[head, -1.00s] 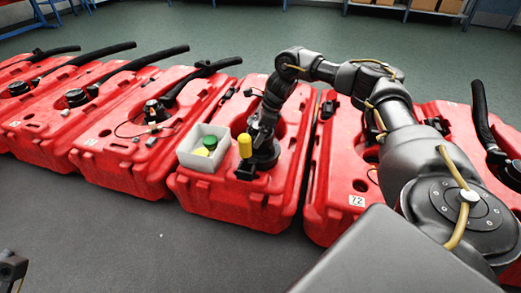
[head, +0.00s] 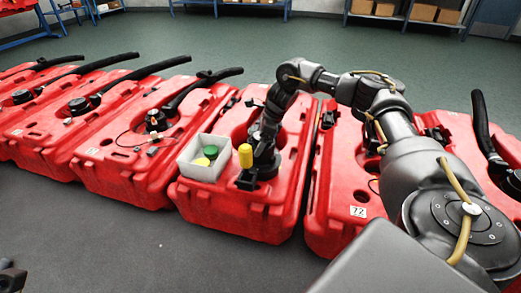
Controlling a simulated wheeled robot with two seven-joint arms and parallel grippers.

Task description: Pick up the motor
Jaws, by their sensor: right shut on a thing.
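The motor (head: 267,169) is a dark, round unit on top of the red tank in the middle. My right gripper (head: 258,158) reaches down to it from the right and is shut on it. The dark wrist hides part of the motor, and the fingertips are hard to make out. I cannot tell whether the motor is clear of the tank. A yellow cylinder (head: 245,156) stands upright just left of the wrist, above a small black block. Only a dark piece of my left arm shows at the lower left corner; its gripper jaws are not visible.
A white open box (head: 187,165) with yellow and green round pieces sits on the middle tank (head: 230,215), close left of the motor. More red tanks with black hoses (head: 190,92) stand in a row on both sides. Grey floor in front is clear.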

